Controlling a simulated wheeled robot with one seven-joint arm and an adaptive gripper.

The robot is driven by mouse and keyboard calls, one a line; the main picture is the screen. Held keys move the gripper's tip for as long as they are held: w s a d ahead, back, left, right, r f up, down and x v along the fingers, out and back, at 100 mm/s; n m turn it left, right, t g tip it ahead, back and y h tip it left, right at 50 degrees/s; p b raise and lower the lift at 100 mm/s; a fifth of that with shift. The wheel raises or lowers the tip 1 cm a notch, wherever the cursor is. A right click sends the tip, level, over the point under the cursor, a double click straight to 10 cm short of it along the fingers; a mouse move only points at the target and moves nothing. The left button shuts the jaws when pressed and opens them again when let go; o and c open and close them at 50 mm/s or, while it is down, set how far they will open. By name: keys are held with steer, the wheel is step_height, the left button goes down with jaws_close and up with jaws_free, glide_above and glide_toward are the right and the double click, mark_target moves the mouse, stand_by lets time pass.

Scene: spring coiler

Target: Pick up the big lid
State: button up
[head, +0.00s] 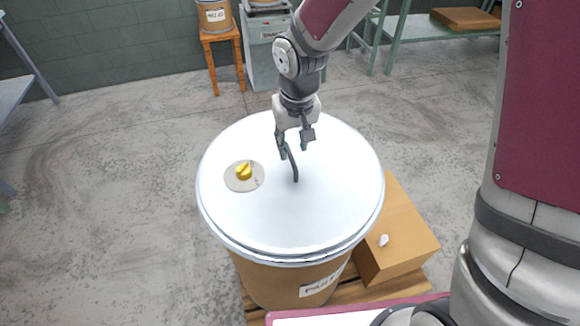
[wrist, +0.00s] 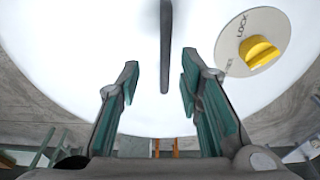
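The big lid (head: 325,205) is a white round disc on top of a brown drum (head: 270,285). A thin dark handle (head: 294,170) stands out near its middle. A yellow knob (head: 243,172) sits on a beige round plate at the lid's left; in the wrist view the knob (wrist: 259,52) has the word LOCK near it. My gripper (head: 294,148) is over the lid, close to the handle. In the wrist view my gripper (wrist: 160,78) is open, and the handle (wrist: 166,45) lines up with the gap between the fingers. Nothing is visibly gripped.
The drum stands on a wooden pallet (head: 255,312) beside a cardboard box (head: 400,235) with a small white object (head: 384,240) on it. Behind are a grey cabinet (head: 262,55), an orange stool (head: 221,45) holding a small drum, and a green table (head: 430,25). The floor at left is clear.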

mark_target(290, 154)
steer(key=f, duration=0.4)
steer(key=shift+w+a+f+b, duration=0.15)
steer(key=shift+a+f+b, duration=0.15)
jaws_close()
steer(key=shift+r, duration=0.1)
